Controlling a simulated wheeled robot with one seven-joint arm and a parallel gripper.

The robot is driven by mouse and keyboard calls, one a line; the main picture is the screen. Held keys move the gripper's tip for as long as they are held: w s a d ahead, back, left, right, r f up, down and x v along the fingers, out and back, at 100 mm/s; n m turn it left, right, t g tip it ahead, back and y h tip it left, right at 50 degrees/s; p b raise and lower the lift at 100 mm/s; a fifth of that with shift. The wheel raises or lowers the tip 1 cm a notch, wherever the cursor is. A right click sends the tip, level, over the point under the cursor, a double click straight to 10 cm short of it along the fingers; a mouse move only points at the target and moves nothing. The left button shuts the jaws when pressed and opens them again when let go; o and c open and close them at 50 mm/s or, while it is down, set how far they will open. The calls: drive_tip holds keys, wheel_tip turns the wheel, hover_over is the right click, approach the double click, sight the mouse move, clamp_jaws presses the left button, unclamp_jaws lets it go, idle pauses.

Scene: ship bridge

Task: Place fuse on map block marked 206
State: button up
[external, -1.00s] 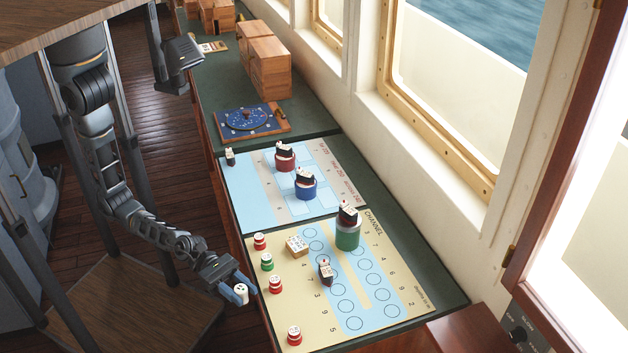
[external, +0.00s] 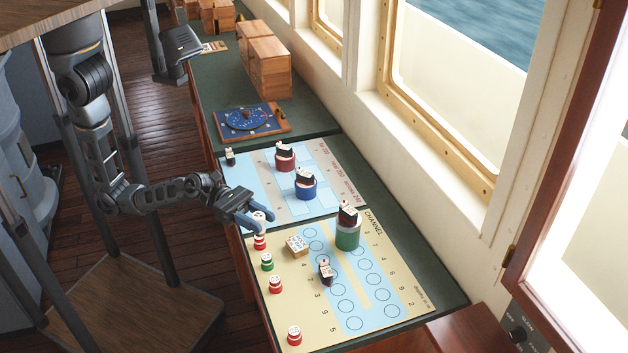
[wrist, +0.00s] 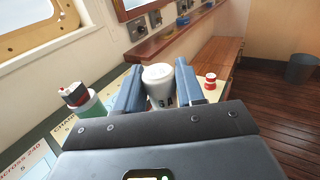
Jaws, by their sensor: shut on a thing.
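The fuse (wrist: 160,86) is a white cylinder with dark lettering that looks like "5A". My gripper (wrist: 160,88) is shut on it, with a blue finger on either side. In the external view the fuse (external: 259,215) is raised above the edge where the two charts meet, and my gripper (external: 257,221) reaches in from the left. A small cream block with dark print (external: 296,246) lies on the channel chart, to the right of and nearer than the fuse. Its print is too small to read, so I cannot tell whether it says 206.
The channel chart (external: 310,325) holds several red and green pieces along its left side, a dark ship (external: 325,271) and a tall green drum (external: 347,236). The blue chart (external: 245,190) behind holds red and blue drums with ships. Windows line the right.

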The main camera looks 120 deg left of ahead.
drive_tip(key=w+a+f+b, duration=0.1)
drive_tip(key=a+f, duration=0.1)
drive_tip(key=a, duration=0.1)
drive_tip(key=w+a+f, duration=0.2)
drive_tip(key=a, duration=0.1)
drive_tip(key=w+a+f+b, duration=0.1)
drive_tip(key=a+f, duration=0.1)
drive_tip(key=a, duration=0.2)
drive_tip(key=shift+w+f+b, duration=0.25)
drive_tip(key=shift+f+b, duration=0.05)
drive_tip(key=shift+f, duration=0.05)
drive_tip(key=shift+a+f+b, duration=0.1)
drive_tip(key=shift+f+b, duration=0.3)
drive_tip(key=shift+f, duration=1.6)
drive_tip(key=shift+f, duration=0.15)
drive_tip(key=o, duration=1)
drive_tip(key=shift+o, duration=0.2)
drive_tip(key=s, duration=0.4)
drive_tip(key=s+a+b, duration=0.1)
drive_tip(key=s, duration=0.3)
drive_tip(key=s+a, duration=0.1)
drive_tip(key=s, duration=0.2)
drive_tip(key=shift+s+a, duration=0.2)
drive_tip(key=shift+s, duration=0.2)
drive_tip(key=shift+b, duration=0.3)
